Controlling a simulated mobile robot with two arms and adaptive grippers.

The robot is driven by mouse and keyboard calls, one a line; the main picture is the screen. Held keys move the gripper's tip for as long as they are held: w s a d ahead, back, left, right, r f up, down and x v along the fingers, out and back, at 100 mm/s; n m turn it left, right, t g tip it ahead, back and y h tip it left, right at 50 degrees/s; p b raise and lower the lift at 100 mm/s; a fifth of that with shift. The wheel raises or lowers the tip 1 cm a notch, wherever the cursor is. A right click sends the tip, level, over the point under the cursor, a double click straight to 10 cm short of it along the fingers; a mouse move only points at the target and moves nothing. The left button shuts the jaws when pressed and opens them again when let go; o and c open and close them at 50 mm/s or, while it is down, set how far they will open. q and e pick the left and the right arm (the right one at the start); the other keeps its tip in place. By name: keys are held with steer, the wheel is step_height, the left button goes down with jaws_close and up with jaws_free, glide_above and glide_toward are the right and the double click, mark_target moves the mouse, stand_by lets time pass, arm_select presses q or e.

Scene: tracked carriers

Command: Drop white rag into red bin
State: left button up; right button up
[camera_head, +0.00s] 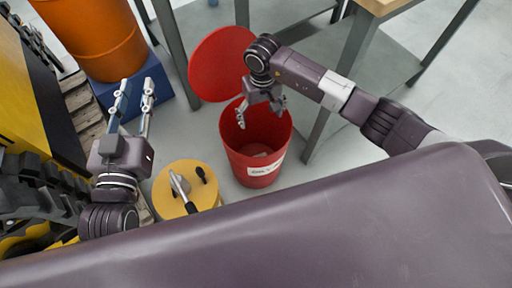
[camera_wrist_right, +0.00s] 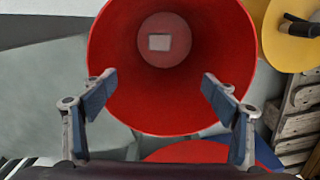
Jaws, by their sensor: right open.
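The red bin (camera_head: 272,170) stands on the floor with its round red lid (camera_head: 215,62) tipped open behind it. It fills much of the right wrist view (camera_wrist_right: 120,50), mouth towards the camera. A small pale, squarish piece (camera_wrist_right: 159,42), which looks like the white rag, lies at the bottom of the bin; a pale patch also shows inside in the head view (camera_head: 262,154). My right gripper (camera_head: 262,112) is above the bin mouth, fingers spread and empty. My left gripper (camera_head: 136,88) is at the left, fingers apart and empty, away from the bin.
An orange drum (camera_head: 97,38) sits on a blue base (camera_head: 160,82) at the back left. Yellow tracked machinery is at the left edge.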

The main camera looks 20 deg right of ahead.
step_height(320, 180, up, 12)
steer(key=shift+f, duration=0.25)
stand_by(0.5)
